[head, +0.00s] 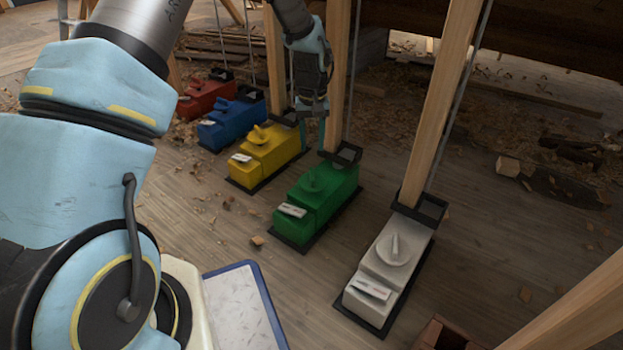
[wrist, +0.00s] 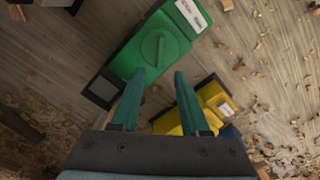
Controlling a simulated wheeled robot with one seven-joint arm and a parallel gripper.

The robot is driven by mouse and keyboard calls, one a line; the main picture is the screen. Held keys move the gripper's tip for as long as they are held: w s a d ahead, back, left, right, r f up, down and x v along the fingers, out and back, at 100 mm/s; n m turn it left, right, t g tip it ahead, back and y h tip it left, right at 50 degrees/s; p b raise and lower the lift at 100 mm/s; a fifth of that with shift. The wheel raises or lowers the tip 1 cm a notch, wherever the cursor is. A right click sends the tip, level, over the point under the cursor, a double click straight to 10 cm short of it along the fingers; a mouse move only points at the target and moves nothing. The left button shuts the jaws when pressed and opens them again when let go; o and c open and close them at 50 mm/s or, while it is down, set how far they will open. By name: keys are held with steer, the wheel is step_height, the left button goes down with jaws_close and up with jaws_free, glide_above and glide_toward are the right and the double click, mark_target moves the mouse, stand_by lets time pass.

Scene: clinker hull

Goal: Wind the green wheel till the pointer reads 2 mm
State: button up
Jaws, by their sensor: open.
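My gripper (wrist: 160,76) is open and empty, above the unit and apart from the wheel.
Yellow (head: 265,150), blue (head: 232,122) and red (head: 206,95) units stand to the left, and a white unit (head: 388,270) to the right. Wooden props (head: 441,100) and thin rods rise behind them. A blue-edged tray (head: 258,285) is at the front.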

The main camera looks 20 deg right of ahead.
mark_target(312, 174)
step_height(312, 174, down, 11)
steer(key=b, duration=0.5)
steer(key=shift+r, duration=0.2)
jaws_close()
